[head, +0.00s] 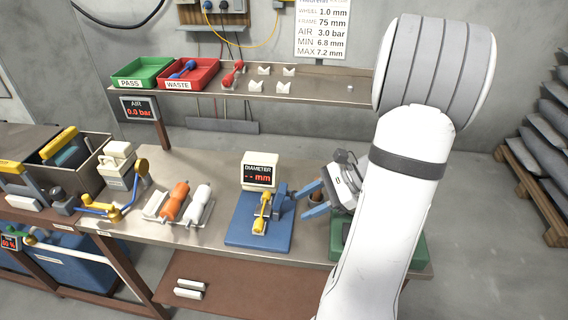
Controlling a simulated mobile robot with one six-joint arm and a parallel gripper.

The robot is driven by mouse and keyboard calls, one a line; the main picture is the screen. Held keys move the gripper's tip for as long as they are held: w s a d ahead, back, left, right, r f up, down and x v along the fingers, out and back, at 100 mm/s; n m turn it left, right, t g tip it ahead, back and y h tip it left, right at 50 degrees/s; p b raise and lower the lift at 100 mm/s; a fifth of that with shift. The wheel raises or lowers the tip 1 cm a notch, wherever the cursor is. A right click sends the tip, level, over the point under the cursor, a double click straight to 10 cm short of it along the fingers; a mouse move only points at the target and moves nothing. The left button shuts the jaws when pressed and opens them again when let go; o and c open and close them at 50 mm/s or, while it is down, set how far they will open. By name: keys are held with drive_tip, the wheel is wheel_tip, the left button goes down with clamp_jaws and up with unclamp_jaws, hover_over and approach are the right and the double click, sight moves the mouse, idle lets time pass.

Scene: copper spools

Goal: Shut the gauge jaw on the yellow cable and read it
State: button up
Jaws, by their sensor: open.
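The gauge stands on the steel bench with a blue base (258,236) and a display (258,175) reading "DIAMETER -- mm". The yellow cable (259,225) lies in the middle of the gauge, running toward the front. A blue block (279,192), which looks like the gauge jaw, is at its right side. Whether it touches the cable cannot be told. My gripper (307,199) is open just right of the gauge, its two blue fingers pointing left toward the blue block and apart from it. A small brown thing shows between or behind the fingers; which cannot be told.
A green machine (418,252) stands behind my arm at right, partly hidden. Left of the gauge, a tray holds orange (174,201) and white (197,205) spools. A shelf behind carries a green PASS bin (141,84) and red WASTE bin (190,86). The wall sign lists MIN 6.8, MAX 7.2 mm.

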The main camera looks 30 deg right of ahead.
drive_tip(key=d+r+m+t+p, duration=0.1)
drive_tip(key=d+m+t+p, duration=0.1)
drive_tip(key=d+m+t, duration=0.3)
drive_tip(key=w+a+f+g, duration=0.1)
drive_tip(key=w+a+f, duration=0.1)
drive_tip(key=w+a, duration=0.2)
drive_tip(key=shift+w+a+f+y+p, duration=0.3)
drive_tip(key=shift+w+a+f+p, duration=0.05)
drive_tip(key=shift+w+a, duration=0.05)
drive_tip(key=shift+c, duration=0.3)
clamp_jaws()
